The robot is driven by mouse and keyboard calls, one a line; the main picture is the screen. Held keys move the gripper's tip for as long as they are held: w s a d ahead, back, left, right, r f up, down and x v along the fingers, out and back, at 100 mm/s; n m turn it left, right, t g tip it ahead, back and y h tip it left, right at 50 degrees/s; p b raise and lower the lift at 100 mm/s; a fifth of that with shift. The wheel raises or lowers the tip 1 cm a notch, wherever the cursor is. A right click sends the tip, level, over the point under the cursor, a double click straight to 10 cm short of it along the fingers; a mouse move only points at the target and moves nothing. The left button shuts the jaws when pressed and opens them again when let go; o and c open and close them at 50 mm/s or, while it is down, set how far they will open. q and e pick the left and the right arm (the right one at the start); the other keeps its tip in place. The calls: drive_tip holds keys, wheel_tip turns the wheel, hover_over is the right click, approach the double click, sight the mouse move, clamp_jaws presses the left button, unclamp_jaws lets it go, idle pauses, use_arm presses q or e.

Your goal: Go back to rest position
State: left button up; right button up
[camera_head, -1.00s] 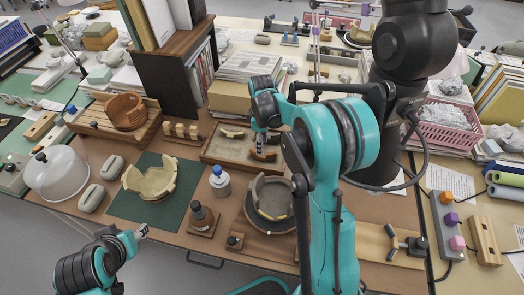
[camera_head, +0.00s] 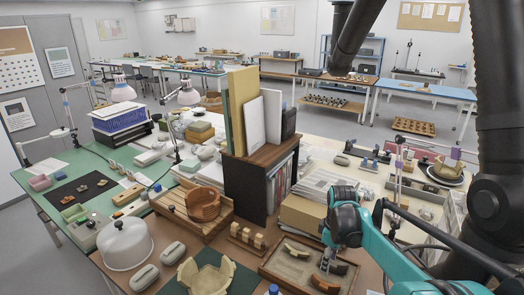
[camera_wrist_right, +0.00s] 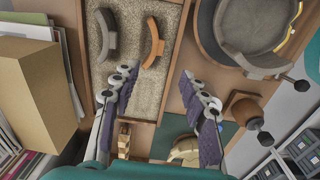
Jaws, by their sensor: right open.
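My right gripper (camera_head: 328,260) hangs over the sand tray (camera_head: 283,272) in the head view, with the teal arm coming in from the right. In the right wrist view its two fingers (camera_wrist_right: 158,70) are spread apart with nothing between them. A grey curved sherd (camera_wrist_right: 106,36) and an orange curved sherd (camera_wrist_right: 152,43) lie on the sand beyond the fingertips. The head view also shows curved sherds in the tray, one near its back edge (camera_head: 297,248) and one at the front (camera_head: 324,284). My left gripper is out of view.
A cardboard box (camera_wrist_right: 30,90) and a dark bookshelf (camera_head: 248,182) stand close to the tray. A cream broken pot (camera_head: 206,277) sits on a green mat.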

drive_tip(key=s+a+r+m+t, duration=0.1)
drive_tip(key=s+a+m+t, duration=0.2)
drive_tip(key=s, duration=0.7)
drive_tip(key=s+a+r+m+t, duration=0.2)
drive_tip(key=s+a+m, duration=0.3)
drive_tip(key=s, duration=0.5)
drive_tip(key=shift+s+a+m+t, duration=0.2)
drive_tip(key=shift+a+m+t, duration=0.1)
drive_tip(key=shift+m+t, duration=0.65)
